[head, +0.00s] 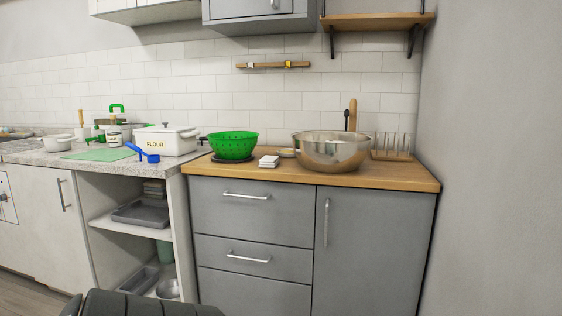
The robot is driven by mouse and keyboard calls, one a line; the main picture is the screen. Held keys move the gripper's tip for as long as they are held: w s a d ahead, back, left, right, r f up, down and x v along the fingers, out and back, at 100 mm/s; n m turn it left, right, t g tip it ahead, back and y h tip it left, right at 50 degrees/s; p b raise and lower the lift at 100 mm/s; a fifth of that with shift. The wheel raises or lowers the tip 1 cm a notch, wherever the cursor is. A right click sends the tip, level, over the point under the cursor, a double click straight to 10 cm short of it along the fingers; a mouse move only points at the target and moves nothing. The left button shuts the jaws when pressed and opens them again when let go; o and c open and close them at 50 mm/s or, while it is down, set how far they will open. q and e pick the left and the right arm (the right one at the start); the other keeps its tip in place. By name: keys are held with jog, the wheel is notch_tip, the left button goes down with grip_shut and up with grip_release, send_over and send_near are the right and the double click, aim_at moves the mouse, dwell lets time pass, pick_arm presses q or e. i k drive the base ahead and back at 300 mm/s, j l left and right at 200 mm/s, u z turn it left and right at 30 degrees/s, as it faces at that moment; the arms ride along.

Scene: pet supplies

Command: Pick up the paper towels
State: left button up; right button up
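No roll of paper towels is clearly visible. A small white stack (268,161) lies on the wooden countertop (400,178), between the green colander and the metal bowl. It may be folded paper towels, but it is too small to tell. Neither of my grippers is in view.
A green colander (233,146) stands left of the stack and a large metal bowl (331,153) right of it. A flour box (166,140) and a blue tool (148,154) sit on the stone counter. Grey drawers (246,212) front the wooden counter. A wall bounds the right.

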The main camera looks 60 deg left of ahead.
aim_at(267, 162)
jog(key=k+j+z, duration=0.1)
jog(key=j, duration=0.25)
jog(key=k+j+z, duration=0.1)
jog(key=j, duration=0.25)
jog(key=k+j+z, duration=0.1)
jog(key=k+j, duration=0.3)
jog(key=j, duration=0.2)
jog(key=k+j, duration=0.15)
jog(key=j, duration=0.2)
jog(key=k+j+z, duration=0.1)
jog(key=j, duration=0.25)
jog(key=k, duration=0.1)
